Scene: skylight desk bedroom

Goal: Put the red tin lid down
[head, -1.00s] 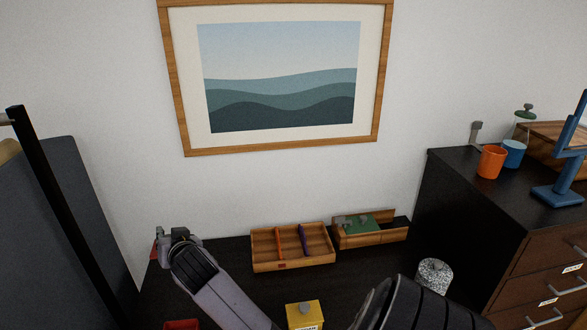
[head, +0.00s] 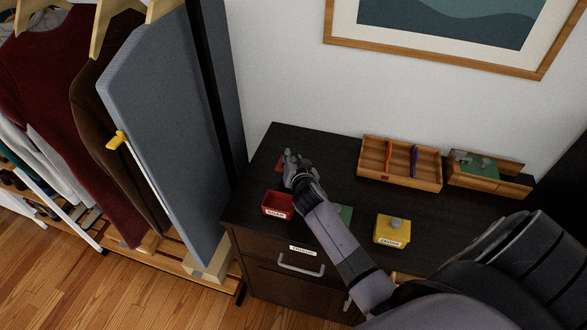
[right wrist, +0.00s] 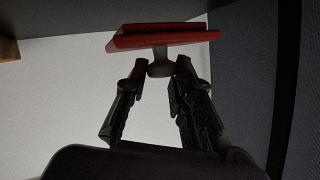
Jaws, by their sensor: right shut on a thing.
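My right gripper (head: 289,158) is over the back left part of the dark desk. In the right wrist view it (right wrist: 160,72) is shut on the knob of the red tin lid (right wrist: 163,38). The lid's flat plate faces away from the fingers. In the head view only a piece of the lid (head: 279,165) shows beside the gripper. I cannot tell whether the lid touches the desktop. The red tin (head: 277,205) stands open with a label on its front, nearer the front edge than the gripper. My left gripper is not in view.
A yellow tin (head: 391,229) with a knobbed lid stands right of my arm. A green item (head: 344,213) lies partly behind the arm. Wooden trays (head: 430,183) stand along the wall. A grey panel (head: 165,130) and clothes rack are left of the desk (head: 330,150).

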